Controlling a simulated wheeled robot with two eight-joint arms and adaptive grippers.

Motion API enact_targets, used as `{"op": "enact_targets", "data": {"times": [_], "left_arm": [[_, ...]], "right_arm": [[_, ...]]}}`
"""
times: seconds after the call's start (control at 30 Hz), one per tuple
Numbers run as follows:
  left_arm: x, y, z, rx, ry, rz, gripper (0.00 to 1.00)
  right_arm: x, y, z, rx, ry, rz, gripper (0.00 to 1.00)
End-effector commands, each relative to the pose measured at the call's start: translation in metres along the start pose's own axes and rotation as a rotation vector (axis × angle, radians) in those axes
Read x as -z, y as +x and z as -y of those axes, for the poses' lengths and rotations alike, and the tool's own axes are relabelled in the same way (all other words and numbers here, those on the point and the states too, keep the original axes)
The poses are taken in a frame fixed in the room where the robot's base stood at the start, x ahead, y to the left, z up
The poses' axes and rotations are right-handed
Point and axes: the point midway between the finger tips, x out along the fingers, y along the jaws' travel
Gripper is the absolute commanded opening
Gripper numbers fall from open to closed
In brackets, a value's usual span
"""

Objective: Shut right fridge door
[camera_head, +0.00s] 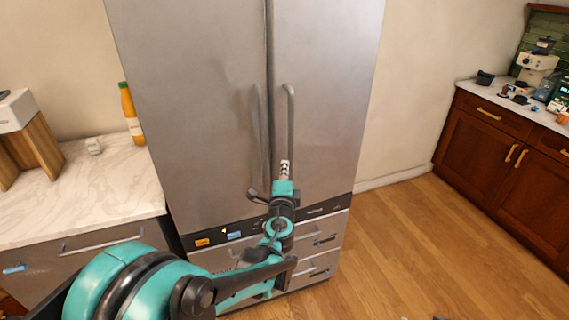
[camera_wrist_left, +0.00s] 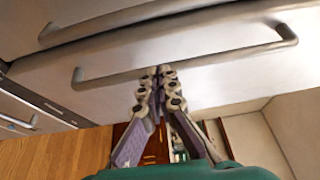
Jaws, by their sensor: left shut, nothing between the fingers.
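The right fridge door (camera_head: 330,90) is a tall stainless steel panel. It looks nearly flush with the left fridge door (camera_head: 190,100); a dark seam runs between them, and I cannot tell whether it is fully shut. Its vertical bar handle (camera_head: 290,120) is close to the seam. My left gripper (camera_head: 285,168) is shut and empty, in front of the right door near the handle's lower end. In the left wrist view, the shut fingertips (camera_wrist_left: 161,72) are close to the handle (camera_wrist_left: 220,62) and the door face (camera_wrist_left: 225,88); contact is unclear.
Drawers (camera_head: 325,240) are below the doors. A marble counter (camera_head: 90,190) with an orange bottle (camera_head: 130,112) stands at left. A brown cabinet (camera_head: 490,145) with a coffee machine (camera_head: 537,68) is at right. The wooden floor (camera_head: 420,250) between is clear.

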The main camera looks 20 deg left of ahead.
Motion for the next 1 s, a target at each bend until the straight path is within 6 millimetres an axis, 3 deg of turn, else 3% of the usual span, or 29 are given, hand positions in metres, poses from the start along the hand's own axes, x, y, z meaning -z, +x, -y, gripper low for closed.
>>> {"op": "enact_targets", "data": {"times": [0.3,0.5,0.57,0.73,0.9,1.0], "left_arm": [[-0.020,-0.060,0.003,0.000,0.000,0.001,0.00],[-0.023,-0.077,0.003,0.000,0.000,0.005,0.00],[-0.017,-0.077,0.006,0.000,0.000,0.016,0.00],[0.025,-0.078,0.022,0.000,0.000,0.118,0.00],[0.061,-0.096,0.026,0.000,0.000,0.228,0.00],[0.070,-0.104,0.025,0.000,0.000,0.267,0.00]], "right_arm": [[0.013,-0.016,0.000,0.000,0.000,-0.001,0.40],[0.015,-0.020,0.000,0.000,0.000,-0.001,0.40],[0.018,-0.025,0.000,0.000,0.000,-0.001,0.40],[0.035,-0.048,0.000,0.000,0.000,-0.001,0.40],[0.048,-0.065,0.000,0.000,0.000,-0.001,0.40],[0.050,-0.069,0.000,0.000,0.000,-0.001,0.40]]}}
